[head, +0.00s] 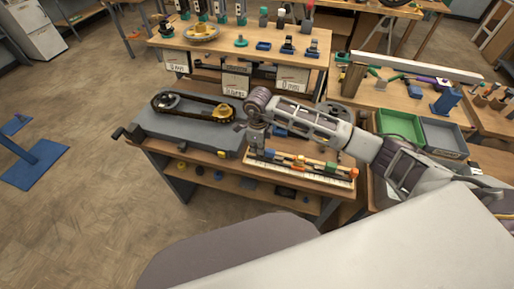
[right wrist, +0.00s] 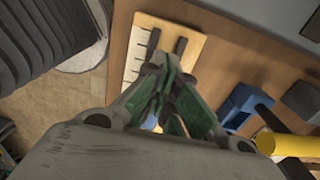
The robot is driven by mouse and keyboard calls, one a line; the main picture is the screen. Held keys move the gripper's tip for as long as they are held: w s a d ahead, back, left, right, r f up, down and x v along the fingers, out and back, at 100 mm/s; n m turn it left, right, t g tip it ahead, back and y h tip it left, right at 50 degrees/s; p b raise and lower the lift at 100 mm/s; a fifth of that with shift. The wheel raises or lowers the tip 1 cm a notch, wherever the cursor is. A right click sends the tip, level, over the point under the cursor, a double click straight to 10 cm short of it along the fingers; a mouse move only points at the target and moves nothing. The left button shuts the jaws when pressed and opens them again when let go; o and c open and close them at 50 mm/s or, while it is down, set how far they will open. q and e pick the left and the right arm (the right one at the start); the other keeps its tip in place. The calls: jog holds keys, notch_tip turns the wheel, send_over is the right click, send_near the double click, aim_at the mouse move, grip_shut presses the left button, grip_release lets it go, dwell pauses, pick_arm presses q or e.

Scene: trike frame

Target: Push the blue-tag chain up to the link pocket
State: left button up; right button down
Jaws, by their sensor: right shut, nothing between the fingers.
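My right gripper (head: 255,148) points down over the near edge of the workbench, just right of the grey plate. In the right wrist view its green-padded fingers (right wrist: 165,88) are shut with nothing between them. Beyond the fingertips lies a cream board (right wrist: 163,45) with dark bars and tick marks. A dark chain loop (head: 194,104) runs around sprockets on the grey plate (head: 185,133), left of the gripper. I cannot make out a blue tag on a chain or the link pocket. The left gripper is out of view.
A long rack (head: 310,172) with small coloured pieces lies along the bench's near edge. In the right wrist view, a blue block (right wrist: 238,106) and a yellow cylinder (right wrist: 288,144) are right of the fingers. A green bin (head: 401,126) stands farther right. A parts table (head: 300,52) is behind.

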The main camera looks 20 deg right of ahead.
aim_at(268, 150)
jog(key=shift+s+d, duration=0.25)
jog(key=shift+d, duration=0.2)
jog(key=shift+s+d, duration=0.35)
jog(key=shift+d, duration=0.15)
jog(key=shift+s+d+b, duration=0.5)
jog(key=shift+s+d, duration=0.15)
jog(key=shift+d, duration=0.25)
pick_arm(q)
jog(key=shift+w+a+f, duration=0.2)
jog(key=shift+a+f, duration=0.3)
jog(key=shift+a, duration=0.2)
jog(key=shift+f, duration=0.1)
pick_arm(e)
jog(key=shift+w+a, duration=0.1)
jog(key=shift+w, duration=0.05)
